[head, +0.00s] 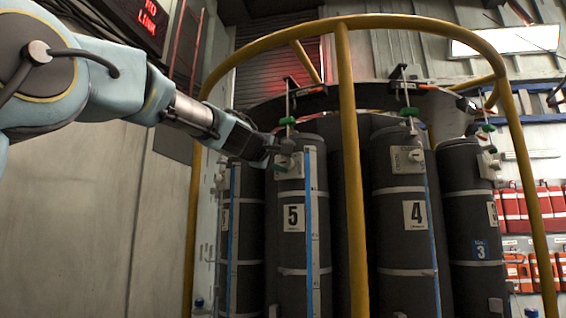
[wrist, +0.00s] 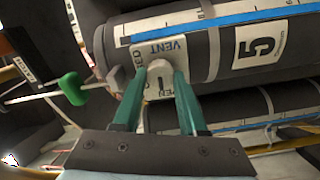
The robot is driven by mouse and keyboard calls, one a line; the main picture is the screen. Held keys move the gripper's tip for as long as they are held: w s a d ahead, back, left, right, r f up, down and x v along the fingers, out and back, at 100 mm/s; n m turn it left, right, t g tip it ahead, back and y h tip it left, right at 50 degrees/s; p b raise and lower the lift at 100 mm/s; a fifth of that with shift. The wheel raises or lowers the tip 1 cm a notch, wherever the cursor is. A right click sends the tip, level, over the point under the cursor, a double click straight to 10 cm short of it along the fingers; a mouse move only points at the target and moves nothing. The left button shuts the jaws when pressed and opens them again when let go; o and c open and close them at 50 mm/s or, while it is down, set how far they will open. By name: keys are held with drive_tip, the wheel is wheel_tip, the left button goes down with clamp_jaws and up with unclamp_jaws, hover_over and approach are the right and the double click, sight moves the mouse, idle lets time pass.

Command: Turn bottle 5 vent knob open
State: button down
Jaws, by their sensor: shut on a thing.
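Bottle 5 (head: 292,250) is a dark upright cylinder with a white "5" label (head: 293,217) and a blue vertical strip. Its pale vent plate (head: 292,165) is near the top; in the wrist view the vent plate (wrist: 170,48) shows "VENT" and a partly covered "OPEN". The light grey vent knob (wrist: 160,78) stands out from that plate with a dark line on its face. My gripper (wrist: 161,85) is shut on the knob, one green finger on each side. In the head view my gripper (head: 274,150) reaches bottle 5 from the left and hides the knob.
Bottle 4 (head: 405,250) and bottle 3 (head: 470,220) stand to the right. A yellow rail (head: 350,180) curves around the bottles, with a post just right of bottle 5. A green handle (wrist: 72,88) on a rod sits close left of my fingers.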

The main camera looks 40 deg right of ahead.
drive_tip(key=shift+c, duration=2.2)
unclamp_jaws()
drive_tip(key=b+v, duration=0.5)
drive_tip(key=v, duration=0.5)
drive_tip(key=shift+a, duration=0.4)
